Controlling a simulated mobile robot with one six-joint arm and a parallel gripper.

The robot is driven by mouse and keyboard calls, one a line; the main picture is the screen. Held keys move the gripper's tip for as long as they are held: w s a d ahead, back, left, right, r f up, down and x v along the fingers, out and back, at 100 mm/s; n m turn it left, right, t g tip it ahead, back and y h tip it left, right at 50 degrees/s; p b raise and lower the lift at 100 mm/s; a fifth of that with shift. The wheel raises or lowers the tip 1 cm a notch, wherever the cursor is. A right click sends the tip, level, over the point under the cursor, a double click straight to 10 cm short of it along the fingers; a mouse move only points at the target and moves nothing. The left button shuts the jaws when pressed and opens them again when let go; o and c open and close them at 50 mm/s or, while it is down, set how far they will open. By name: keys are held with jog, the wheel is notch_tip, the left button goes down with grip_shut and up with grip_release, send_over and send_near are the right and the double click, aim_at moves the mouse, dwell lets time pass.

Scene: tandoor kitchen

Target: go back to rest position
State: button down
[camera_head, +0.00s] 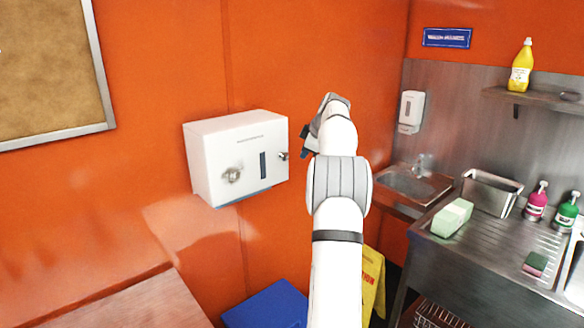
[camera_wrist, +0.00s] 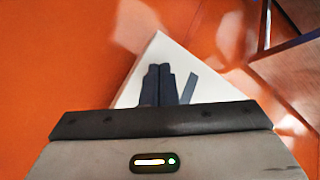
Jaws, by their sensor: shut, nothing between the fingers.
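My gripper (camera_head: 306,145) is raised at the right side of a white wall-mounted dispenser box (camera_head: 215,150) in the head view. The arm stands upright in the middle of that view and hides part of the orange wall. In the wrist view my gripper's two dark fingers (camera_wrist: 158,86) are together with nothing between them. The white box (camera_wrist: 133,90) lies beyond the fingers there. I cannot tell exactly how far the fingertips are from the box.
A steel sink counter (camera_head: 480,250) stands at the right with a green block (camera_head: 452,217), a steel container (camera_head: 490,192) and pump bottles (camera_head: 536,203). A wooden surface (camera_head: 130,308) is at the lower left. A blue box (camera_head: 268,306) and a yellow sign (camera_head: 372,282) are low behind the arm.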

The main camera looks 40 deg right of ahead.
jog(key=s+d+r, duration=0.3)
jog(key=r, duration=0.2)
jog(key=shift+d+r, duration=0.25)
jog(key=shift+r, duration=0.1)
jog(key=a+r+m+g, duration=0.1)
jog(key=a+m, duration=0.1)
jog(key=a, duration=1.4)
jog(key=s+a+f+m+g+b, duration=0.15)
jog(key=s+a, duration=0.25)
jog(key=a, duration=0.5)
jog(key=s+a+f+m+b, duration=0.1)
jog(key=s+a+f, duration=0.1)
jog(key=s+a, duration=0.45)
jog(key=s+a+f+m, duration=0.2)
jog(key=s+a+f, duration=0.6)
jog(key=s, duration=0.3)
jog(key=s+a+f+m+g+b, duration=0.1)
jog(key=s+a+f+m, duration=0.1)
jog(key=s+a+f, duration=0.7)
jog(key=s, duration=0.2)
jog(key=shift+s+b, duration=0.3)
jog(key=shift+s, duration=0.1)
jog(key=shift+g, duration=0.25)
